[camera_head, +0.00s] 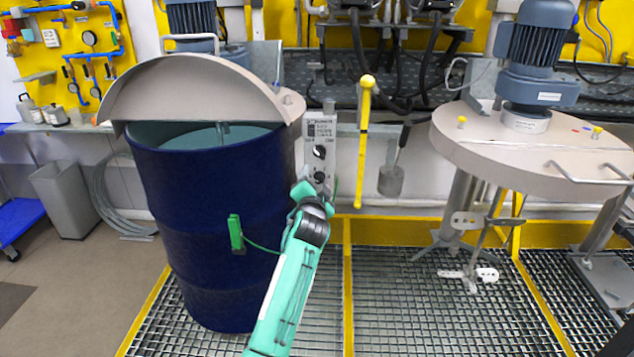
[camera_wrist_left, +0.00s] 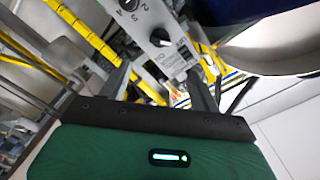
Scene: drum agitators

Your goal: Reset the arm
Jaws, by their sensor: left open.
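My left arm rises from the bottom middle of the head view. Its gripper (camera_head: 316,190) is at the lower part of a grey control box (camera_head: 320,135) with black knobs, right of the blue drum. In the left wrist view the two fingers of the gripper (camera_wrist_left: 160,82) are apart. The control box's labelled panel and knobs (camera_wrist_left: 172,62) show beyond and between them, and nothing is held. Whether a finger touches the box cannot be told. My right gripper is not in view.
The blue drum (camera_head: 215,195) stands close left, under a half-raised beige lid (camera_head: 200,85). A green clamp (camera_head: 236,232) with a cable is on its side. A yellow bar (camera_head: 363,145) hangs right of the box. A second agitator (camera_head: 530,130) stands right. The grating (camera_head: 430,310) between is clear.

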